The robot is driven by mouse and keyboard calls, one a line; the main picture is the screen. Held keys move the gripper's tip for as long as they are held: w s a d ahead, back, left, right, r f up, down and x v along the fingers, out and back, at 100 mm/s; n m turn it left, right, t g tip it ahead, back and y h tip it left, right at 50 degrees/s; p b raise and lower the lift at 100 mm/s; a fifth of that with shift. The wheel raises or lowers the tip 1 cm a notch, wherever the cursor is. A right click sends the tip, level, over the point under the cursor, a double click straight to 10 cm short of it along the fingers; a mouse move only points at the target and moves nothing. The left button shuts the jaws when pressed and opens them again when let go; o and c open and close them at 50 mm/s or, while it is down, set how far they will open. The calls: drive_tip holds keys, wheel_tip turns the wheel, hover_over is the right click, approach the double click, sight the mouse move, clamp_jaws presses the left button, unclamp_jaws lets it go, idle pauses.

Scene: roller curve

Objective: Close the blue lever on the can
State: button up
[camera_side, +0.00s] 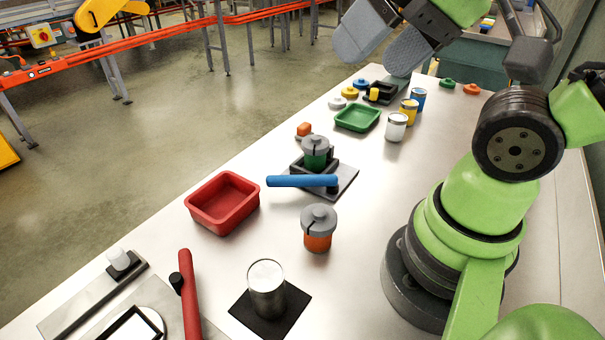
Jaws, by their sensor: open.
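The blue lever (302,181) lies roughly level, sticking out to the left in front of a dark fixture. The can (315,158), green with a grey lid, stands upright in the fixture's black holder (299,166) on a grey base plate (347,174). The lever's right end meets the base plate's near side. My gripper (388,42) is at the top of the view, open, with two broad grey fingers. It is well above and behind the can, touching neither can nor lever. Nothing shows between the fingers.
A red tray (223,203) is left of the lever. An orange can with a grey lid (318,228) stands in front. A metal cup (267,288) and red lever (188,295) are nearer. A green tray (358,118) and several small cans stand behind.

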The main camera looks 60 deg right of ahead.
drive_tip(key=shift+w, duration=0.15)
drive_tip(key=c, duration=0.5)
drive_tip(key=w+n+g, duration=0.1)
drive_tip(key=w, duration=0.1)
drive_tip(key=w+d+f+n, duration=0.1)
drive_tip(key=w, duration=0.2)
drive_tip(key=w+n+g, duration=0.1)
drive_tip(key=w, duration=0.1)
drive_tip(key=shift+w+d+f+g+h, duration=0.15)
drive_tip(key=shift+f+g+h, duration=0.15)
drive_tip(key=shift+f+h, duration=0.1)
drive_tip(key=shift+c, duration=1.1)
drive_tip(key=n+g+h, duration=0.1)
drive_tip(key=n+g, duration=0.4)
drive_tip(key=n, duration=0.3)
hover_over(276, 176)
wheel_tip(276, 176, down, 18)
drive_tip(key=shift+r, duration=0.1)
wheel_tip(276, 176, down, 9)
drive_tip(key=shift+c, duration=0.2)
clamp_jaws()
